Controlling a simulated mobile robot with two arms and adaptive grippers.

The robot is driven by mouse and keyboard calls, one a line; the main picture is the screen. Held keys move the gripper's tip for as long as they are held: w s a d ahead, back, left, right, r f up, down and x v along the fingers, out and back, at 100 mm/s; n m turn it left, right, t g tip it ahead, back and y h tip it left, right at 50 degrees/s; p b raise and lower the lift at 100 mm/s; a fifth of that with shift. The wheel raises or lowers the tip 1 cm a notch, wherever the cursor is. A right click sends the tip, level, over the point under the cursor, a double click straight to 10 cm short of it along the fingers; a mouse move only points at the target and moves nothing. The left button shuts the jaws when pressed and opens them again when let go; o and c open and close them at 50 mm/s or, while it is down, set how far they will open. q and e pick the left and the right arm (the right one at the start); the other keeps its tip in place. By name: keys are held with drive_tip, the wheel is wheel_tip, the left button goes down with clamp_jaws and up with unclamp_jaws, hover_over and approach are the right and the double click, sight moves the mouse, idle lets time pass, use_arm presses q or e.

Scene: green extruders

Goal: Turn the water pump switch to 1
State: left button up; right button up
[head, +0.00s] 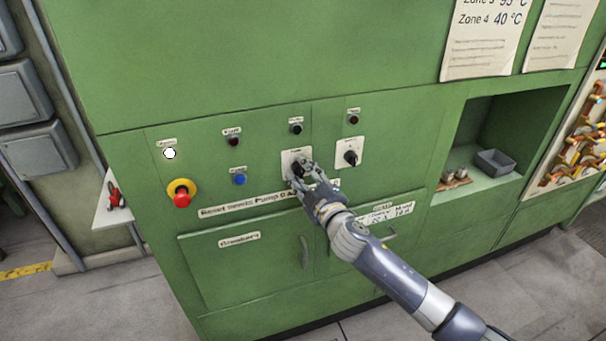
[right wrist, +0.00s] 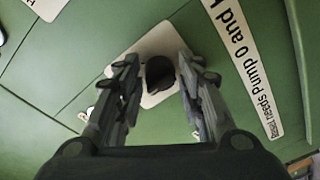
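A black rotary knob (right wrist: 160,72) sits on a white plate (head: 287,157) on the green panel; the plate also shows in the right wrist view (right wrist: 150,42). The plate's small label is too blurred to read. My right gripper (head: 304,172) is at this knob. In the right wrist view its two fingers (right wrist: 158,75) are spread, one on each side of the knob, with green panel visible between them. Whether a fingertip touches the knob I cannot tell. The knob's pointer direction is hidden. My left gripper is not in view.
A second rotary switch (head: 350,157) is close by on the right. A red emergency button (head: 181,198) with a yellow collar and a blue button (head: 239,180) are to the left. A strip label (right wrist: 243,65) mentioning Pump 0 runs below. Drawer handles (head: 305,253) protrude lower down.

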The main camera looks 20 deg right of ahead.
drive_tip(key=c, duration=0.4)
drive_tip(key=shift+c, duration=0.2)
drive_tip(key=shift+m, duration=0.3)
drive_tip(key=shift+c, duration=0.2)
drive_tip(key=shift+f+m+b, duration=0.15)
drive_tip(key=shift+m+b, duration=0.6)
drive_tip(key=shift+m, duration=0.15)
drive_tip(key=m+b, duration=0.1)
drive_tip(key=m, duration=0.1)
drive_tip(key=shift+m, duration=0.4)
drive_tip(key=m, duration=0.3)
drive_tip(key=shift+a+m+t, duration=0.1)
drive_tip(key=shift+m+t, duration=0.2)
drive_tip(key=shift+m+h, duration=0.3)
drive_tip(key=shift+m, duration=1.5)
